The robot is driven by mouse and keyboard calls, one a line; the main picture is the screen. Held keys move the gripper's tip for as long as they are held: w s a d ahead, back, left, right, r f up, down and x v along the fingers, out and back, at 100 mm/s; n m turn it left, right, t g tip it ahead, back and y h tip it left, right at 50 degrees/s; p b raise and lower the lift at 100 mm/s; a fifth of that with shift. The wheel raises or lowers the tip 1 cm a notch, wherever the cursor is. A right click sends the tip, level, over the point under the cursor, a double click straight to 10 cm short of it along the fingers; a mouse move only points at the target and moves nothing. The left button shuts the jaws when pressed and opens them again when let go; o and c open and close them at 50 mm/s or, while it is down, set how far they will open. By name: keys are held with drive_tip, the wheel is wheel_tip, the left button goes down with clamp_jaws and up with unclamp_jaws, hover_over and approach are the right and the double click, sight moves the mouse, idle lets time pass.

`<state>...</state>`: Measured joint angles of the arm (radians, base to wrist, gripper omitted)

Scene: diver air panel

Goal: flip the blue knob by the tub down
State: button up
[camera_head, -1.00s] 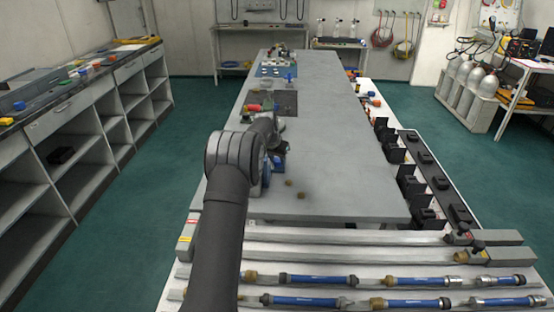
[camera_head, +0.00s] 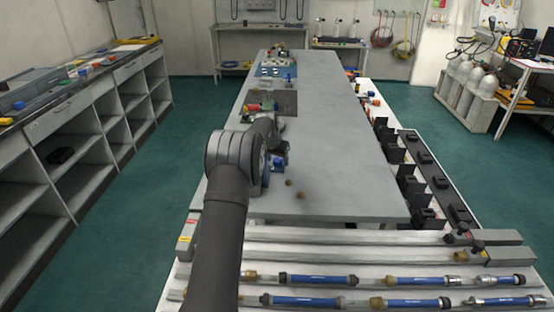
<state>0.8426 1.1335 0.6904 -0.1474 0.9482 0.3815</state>
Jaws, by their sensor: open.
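A small blue knob-like part (camera_head: 289,77) stands at the far part of the grey table, beside a light-blue panel (camera_head: 269,70). It is too small to tell which way it points. No tub can be made out clearly. My gripper (camera_head: 279,148) is at the end of my dark arm, over the near left part of the table and well short of the blue part. Its jaws are open, small and partly hidden by my own wrist. I see nothing held in it.
The grey table (camera_head: 340,150) is mostly bare on its right. A dark mat with red and green fittings (camera_head: 254,107) lies beyond my wrist. Two small brown pieces (camera_head: 289,182) lie nearby.

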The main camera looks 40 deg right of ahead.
drive_tip(key=v, duration=1.7)
drive_tip(key=shift+a+r, duration=0.15)
drive_tip(key=shift+a, duration=0.05)
drive_tip(key=d+f+n, duration=0.1)
drive_tip(key=d+f, duration=0.1)
drive_tip(key=f, duration=0.3)
drive_tip(key=w+d+f+n+t, duration=0.1)
drive_tip(key=d+f+n, duration=0.1)
drive_tip(key=f, duration=0.3)
drive_tip(key=w+d+f+n, duration=0.1)
drive_tip(key=d+f, duration=0.1)
drive_tip(key=f, duration=0.4)
drive_tip(key=shift+w+d+n+t+y, duration=0.1)
drive_tip(key=shift+n+t+y, duration=0.2)
drive_tip(key=shift+y, duration=0.1)
drive_tip(key=c, duration=1)
